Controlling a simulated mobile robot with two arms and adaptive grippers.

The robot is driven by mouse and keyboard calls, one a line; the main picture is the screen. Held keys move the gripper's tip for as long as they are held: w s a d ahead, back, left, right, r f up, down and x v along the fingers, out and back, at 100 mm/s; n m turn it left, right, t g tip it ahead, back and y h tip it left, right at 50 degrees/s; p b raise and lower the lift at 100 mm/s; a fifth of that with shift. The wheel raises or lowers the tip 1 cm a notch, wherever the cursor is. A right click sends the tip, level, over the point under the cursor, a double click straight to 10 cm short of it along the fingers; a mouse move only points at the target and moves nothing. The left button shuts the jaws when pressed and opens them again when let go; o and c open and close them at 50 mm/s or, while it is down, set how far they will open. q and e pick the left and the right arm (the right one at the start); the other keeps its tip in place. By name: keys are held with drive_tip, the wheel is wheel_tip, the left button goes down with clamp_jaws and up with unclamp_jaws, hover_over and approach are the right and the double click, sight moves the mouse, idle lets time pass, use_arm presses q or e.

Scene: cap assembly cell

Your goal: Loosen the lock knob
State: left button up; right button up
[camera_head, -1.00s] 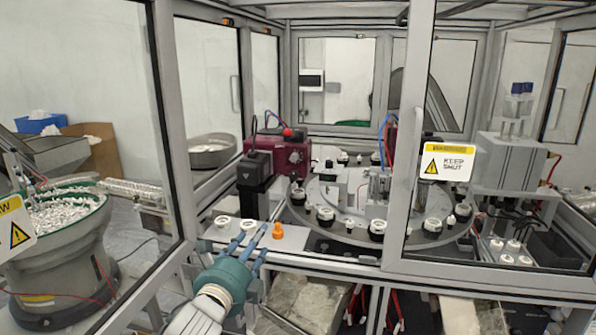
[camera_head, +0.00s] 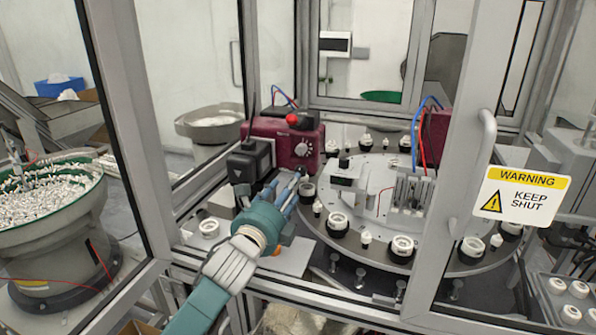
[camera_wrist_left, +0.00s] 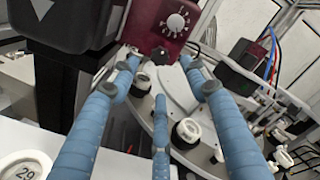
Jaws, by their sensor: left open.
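A dark red unit (camera_head: 275,143) stands at the left edge of the round turntable. Its front has a white dial (camera_head: 301,149), also clear in the left wrist view (camera_wrist_left: 176,21). Below the dial, a small dark round knob (camera_wrist_left: 160,54) shows in the wrist view; it looks like the lock knob. My left gripper (camera_head: 287,180) is at the unit's lower front. In the wrist view its blue fingers (camera_wrist_left: 161,72) are spread, with the dark knob beyond and between the upper tips. Contact cannot be told. My right gripper is not in view.
The turntable (camera_head: 385,250) carries several black holders with white rings, close right of my fingers. A black block (camera_head: 250,163) adjoins the red unit's left. A frame post (camera_head: 455,180) and the warning-signed door stand to the right. A white plate (camera_head: 285,258) lies below my wrist.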

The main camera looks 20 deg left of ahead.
sight(300, 172)
use_arm(q)
drive_tip(key=w+p, duration=0.1)
drive_tip(key=w, duration=0.4)
drive_tip(key=shift+w+d+p, duration=0.15)
drive_tip(key=shift+w+p, duration=0.15)
drive_tip(key=shift+p, duration=0.05)
drive_tip(key=shift+w+f+p, duration=0.1)
drive_tip(key=shift+w+p, duration=0.2)
drive_tip(key=shift+w, duration=0.95)
drive_tip(key=shift+c, duration=0.3)
drive_tip(key=c, duration=0.9)
drive_tip(key=shift+c, duration=1)
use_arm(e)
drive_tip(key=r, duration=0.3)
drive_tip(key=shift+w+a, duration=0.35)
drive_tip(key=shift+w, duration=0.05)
